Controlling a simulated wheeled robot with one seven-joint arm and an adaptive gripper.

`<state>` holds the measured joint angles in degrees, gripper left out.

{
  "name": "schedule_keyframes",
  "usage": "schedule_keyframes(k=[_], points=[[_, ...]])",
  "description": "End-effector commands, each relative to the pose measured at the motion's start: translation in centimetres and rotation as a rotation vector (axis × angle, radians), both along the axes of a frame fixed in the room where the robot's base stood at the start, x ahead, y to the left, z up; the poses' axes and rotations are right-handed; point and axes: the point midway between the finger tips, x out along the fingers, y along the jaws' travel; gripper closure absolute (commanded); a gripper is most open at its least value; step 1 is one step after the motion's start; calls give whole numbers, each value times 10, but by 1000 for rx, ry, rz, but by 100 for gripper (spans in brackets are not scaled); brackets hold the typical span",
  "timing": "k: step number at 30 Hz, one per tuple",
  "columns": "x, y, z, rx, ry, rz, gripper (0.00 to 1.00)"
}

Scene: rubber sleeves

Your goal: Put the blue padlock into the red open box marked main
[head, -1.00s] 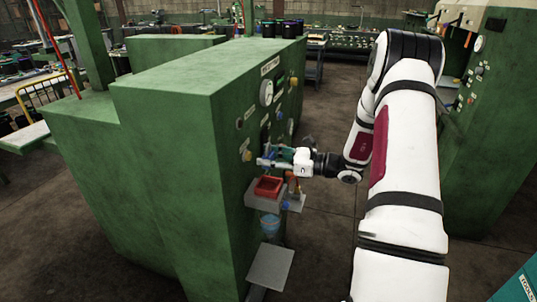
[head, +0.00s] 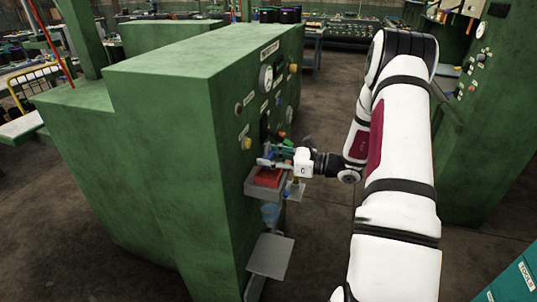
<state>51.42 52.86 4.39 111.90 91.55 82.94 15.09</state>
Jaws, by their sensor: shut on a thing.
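The red open box (head: 267,177) sits on a grey ledge on the front of the green machine. My gripper (head: 272,158) reaches in from the right and is above the box, close to its rim. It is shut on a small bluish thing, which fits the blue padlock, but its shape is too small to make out. The fingers hide part of the box's far side. I cannot read any marking on the box.
The green machine (head: 165,150) fills the left middle, with gauges and knobs on its panel. The grey ledge (head: 262,192) carries the box. Below are a blue bucket-like container (head: 270,214) and a grey plate (head: 270,256).

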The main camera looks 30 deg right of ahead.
Motion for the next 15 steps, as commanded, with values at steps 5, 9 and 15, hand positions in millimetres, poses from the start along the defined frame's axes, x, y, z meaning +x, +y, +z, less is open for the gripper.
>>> schedule_keyframes(k=[5,9,15], points=[[1,0,-9,1,0,-1,91],[0,0,-15,1,0,-1,91],[0,0,-24,2,0,-1,91]])
